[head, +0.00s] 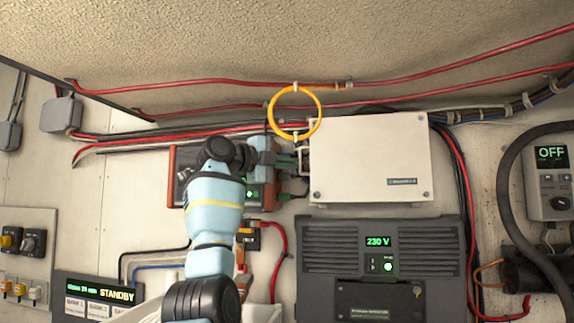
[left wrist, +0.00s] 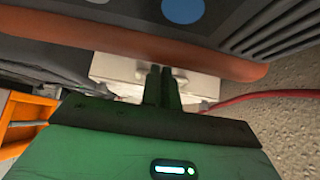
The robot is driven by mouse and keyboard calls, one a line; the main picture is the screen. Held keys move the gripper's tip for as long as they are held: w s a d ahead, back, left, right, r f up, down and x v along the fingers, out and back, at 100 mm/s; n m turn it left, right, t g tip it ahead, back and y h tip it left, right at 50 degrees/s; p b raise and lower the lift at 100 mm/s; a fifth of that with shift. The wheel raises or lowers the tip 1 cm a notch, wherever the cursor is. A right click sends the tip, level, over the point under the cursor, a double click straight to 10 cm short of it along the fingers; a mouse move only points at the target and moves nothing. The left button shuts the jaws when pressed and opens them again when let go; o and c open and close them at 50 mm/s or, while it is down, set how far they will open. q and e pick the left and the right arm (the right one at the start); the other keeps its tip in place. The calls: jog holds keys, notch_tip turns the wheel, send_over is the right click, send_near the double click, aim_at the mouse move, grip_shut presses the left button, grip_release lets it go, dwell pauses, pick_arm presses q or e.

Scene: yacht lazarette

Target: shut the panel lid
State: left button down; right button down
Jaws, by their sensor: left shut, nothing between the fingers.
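The white panel lid (head: 370,160) is a flat rectangular plate with corner fasteners and a small dark label, right of centre in the head view. I cannot tell from its face how far it stands open. My left gripper (head: 298,160) is at its left edge, fingers pointing right. I cannot tell whether they touch it. In the left wrist view the dark fingers (left wrist: 163,87) are together and empty, in front of a pale boxy part (left wrist: 120,72) that they partly hide. My right gripper is not in view.
A dark device with orange-red ends (head: 176,190) sits behind my left gripper. A yellow ring (head: 318,113) hangs by the lid's upper left corner. A grey 230 V unit (head: 385,255) is below the lid. Red and black cables run above and right.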

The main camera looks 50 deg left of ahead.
pick_arm(q)
jog(key=shift+w+a+f, duration=0.1)
jog(key=shift+w+a, duration=0.3)
jog(key=shift+s+d, duration=0.1)
dwell(0.3)
